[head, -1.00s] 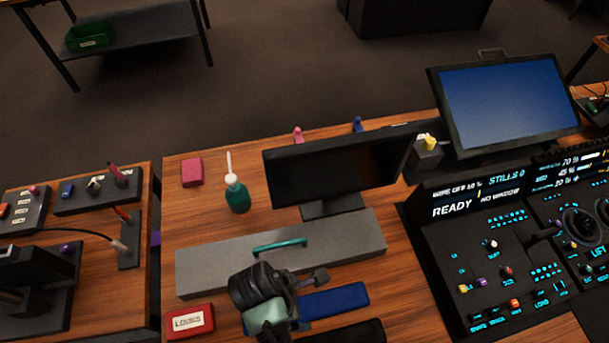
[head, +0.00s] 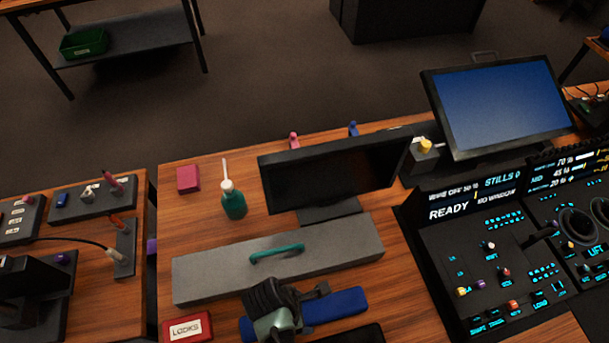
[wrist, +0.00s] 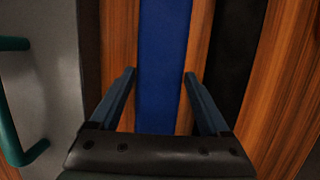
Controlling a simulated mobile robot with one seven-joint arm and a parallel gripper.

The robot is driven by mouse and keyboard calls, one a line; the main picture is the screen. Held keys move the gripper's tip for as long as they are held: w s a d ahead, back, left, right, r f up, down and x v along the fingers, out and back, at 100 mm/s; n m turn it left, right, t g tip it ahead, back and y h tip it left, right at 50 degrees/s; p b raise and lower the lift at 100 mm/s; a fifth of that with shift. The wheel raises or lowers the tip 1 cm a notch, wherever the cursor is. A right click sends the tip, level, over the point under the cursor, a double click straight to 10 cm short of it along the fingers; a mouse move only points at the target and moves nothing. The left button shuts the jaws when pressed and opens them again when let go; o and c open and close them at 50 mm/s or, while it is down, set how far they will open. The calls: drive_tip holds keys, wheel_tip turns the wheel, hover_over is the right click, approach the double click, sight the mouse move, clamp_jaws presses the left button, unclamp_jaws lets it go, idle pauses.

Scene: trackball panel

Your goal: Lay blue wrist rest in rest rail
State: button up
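The blue wrist rest (head: 343,304) is a long flat bar lying on the wooden desk, in front of the grey slab. It also shows in the wrist view (wrist: 164,50), running lengthwise between the fingers. My gripper (wrist: 160,76) is open over it, one finger on each side, with nothing held. In the head view my gripper hides the bar's middle. A black bar (head: 352,335) lies just nearer than the wrist rest, parallel to it; it shows in the wrist view too (wrist: 232,55). I cannot tell whether it is the rest rail.
A grey slab (head: 210,278) with a teal handle (head: 278,252) lies behind the wrist rest. A red labelled box (head: 188,327) is at left. A green bottle (head: 233,203) and a black monitor (head: 330,170) stand behind the slab. A black control panel (head: 470,250) is at right.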

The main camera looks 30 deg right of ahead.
clamp_jaws()
